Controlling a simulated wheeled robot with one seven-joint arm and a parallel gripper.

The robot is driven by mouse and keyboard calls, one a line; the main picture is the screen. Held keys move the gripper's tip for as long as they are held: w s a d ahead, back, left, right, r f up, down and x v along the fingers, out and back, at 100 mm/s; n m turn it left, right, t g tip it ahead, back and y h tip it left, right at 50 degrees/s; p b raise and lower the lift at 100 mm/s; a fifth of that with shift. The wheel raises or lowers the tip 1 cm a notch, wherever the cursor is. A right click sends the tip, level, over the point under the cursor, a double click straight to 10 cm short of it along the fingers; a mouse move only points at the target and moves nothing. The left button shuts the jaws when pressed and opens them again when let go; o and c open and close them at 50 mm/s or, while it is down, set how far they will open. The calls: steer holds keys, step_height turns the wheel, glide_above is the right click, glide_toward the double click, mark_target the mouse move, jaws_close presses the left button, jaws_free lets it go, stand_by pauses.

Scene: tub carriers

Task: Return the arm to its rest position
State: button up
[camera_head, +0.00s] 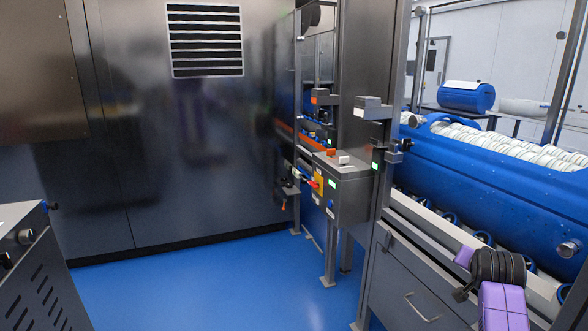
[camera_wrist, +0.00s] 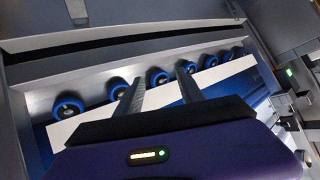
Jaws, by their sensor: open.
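My gripper (camera_wrist: 160,76) shows in the wrist view with its two dark fingers spread apart. It is open, and nothing is between the fingers. Beyond the fingers is a row of blue-rimmed rollers (camera_wrist: 158,78) along a pale rail. In the head view my purple and black arm is at the lower right, in front of the conveyor frame. The fingers cannot be made out there. A blue tub carrier (camera_head: 470,176) filled with white round items lies on the conveyor behind my arm.
A grey control box (camera_head: 343,190) with buttons stands on a post left of the conveyor. A drawer cabinet (camera_head: 408,290) is under the rail. A dark metal machine wall (camera_head: 190,150) fills the back left. The blue floor (camera_head: 200,285) in the middle is clear.

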steer(key=s+a+f+n+t+y+p, duration=0.15)
steer(key=s+a+n+t, duration=0.25)
steer(key=s+a, duration=0.5)
steer(key=s+a+f+n+t+p, duration=0.1)
steer(key=s+a+n+t+p, duration=0.3)
steer(key=s, duration=0.9)
steer(key=s+a+r+g+y+p, duration=0.1)
steer(key=s+a, duration=0.3)
steer(key=s, duration=0.7)
steer(key=s+a+r+n+g+y+p, duration=0.1)
steer(key=s+a, duration=0.4)
steer(key=s, duration=0.7)
steer(key=s+a+r+y, duration=0.2)
steer(key=s+a+r, duration=0.2)
steer(key=s, duration=0.8)
steer(key=shift+s+a+r+g+p, duration=0.2)
steer(key=shift+a+r+g+p, duration=0.15)
steer(key=shift+r, duration=0.2)
steer(key=shift+c, duration=1)
steer(key=shift+w, duration=0.1)
